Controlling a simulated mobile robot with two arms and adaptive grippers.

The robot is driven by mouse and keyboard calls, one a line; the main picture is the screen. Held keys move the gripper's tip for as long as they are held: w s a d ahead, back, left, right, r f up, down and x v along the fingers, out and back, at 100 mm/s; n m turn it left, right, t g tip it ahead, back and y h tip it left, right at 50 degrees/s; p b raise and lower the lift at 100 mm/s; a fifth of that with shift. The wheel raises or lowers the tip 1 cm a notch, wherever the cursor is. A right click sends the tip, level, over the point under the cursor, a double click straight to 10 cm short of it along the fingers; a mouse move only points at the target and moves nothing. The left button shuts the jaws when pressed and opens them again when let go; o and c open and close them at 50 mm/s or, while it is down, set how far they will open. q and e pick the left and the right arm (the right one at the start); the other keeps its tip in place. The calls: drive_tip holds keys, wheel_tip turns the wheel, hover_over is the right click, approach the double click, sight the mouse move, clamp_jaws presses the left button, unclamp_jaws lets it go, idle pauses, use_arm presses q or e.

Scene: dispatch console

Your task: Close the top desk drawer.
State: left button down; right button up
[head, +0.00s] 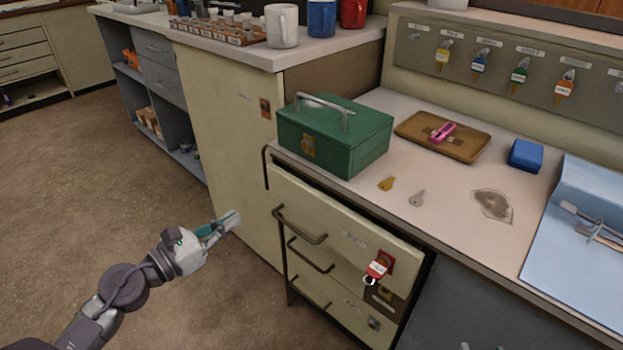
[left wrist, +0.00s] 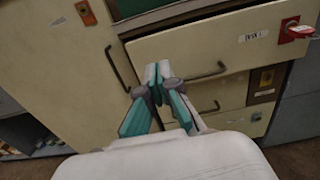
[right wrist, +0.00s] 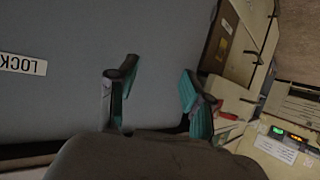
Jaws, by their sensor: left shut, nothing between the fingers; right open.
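The top desk drawer (head: 345,240) has a cream front with a bar handle (head: 300,226). It stands a little out from the desk, with a dark gap along its top edge. A key with a red tag (head: 377,269) hangs at its lock. My left gripper (head: 234,217) is shut and empty, to the left of the drawer and apart from it in the head view. In the left wrist view its closed fingers (left wrist: 157,75) point towards the drawer front (left wrist: 235,42), near the handle's left end. My right gripper (right wrist: 158,72) is open and empty before a grey panel (right wrist: 60,105).
A green metal box (head: 335,135) stands on the desk (head: 450,215) above the drawer. Two lower drawers with handles (head: 310,255) are below. A cream cabinet (head: 225,140) stands left of the desk. The brown floor (head: 110,170) at left is clear.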

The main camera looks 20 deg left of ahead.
use_arm(q)
drive_tip(key=p, duration=0.3)
approach(287, 180)
drive_tip(key=p+x, duration=0.1)
drive_tip(key=x, duration=0.5)
drive_tip(key=shift+w+d+f, duration=0.2)
drive_tip(key=shift+d, duration=0.05)
drive_tip(key=shift+w+d+f, duration=0.1)
drive_tip(key=shift+w+d, duration=0.1)
drive_tip(key=shift+w, duration=0.2)
use_arm(e)
drive_tip(key=s+d+f+g+h, duration=0.1)
drive_tip(key=s+d+f+g, duration=0.1)
drive_tip(key=s, duration=0.5)
drive_tip(key=s+d+f+g+h, duration=0.1)
drive_tip(key=s+d+f+g, duration=0.1)
drive_tip(key=s+f+g, duration=0.3)
drive_tip(key=shift+s+d+g+h, duration=0.3)
drive_tip(key=shift+s+d+g, duration=0.1)
drive_tip(key=shift+s+g, duration=0.6)
drive_tip(key=shift+w+r, duration=0.1)
drive_tip(key=shift+w, duration=0.05)
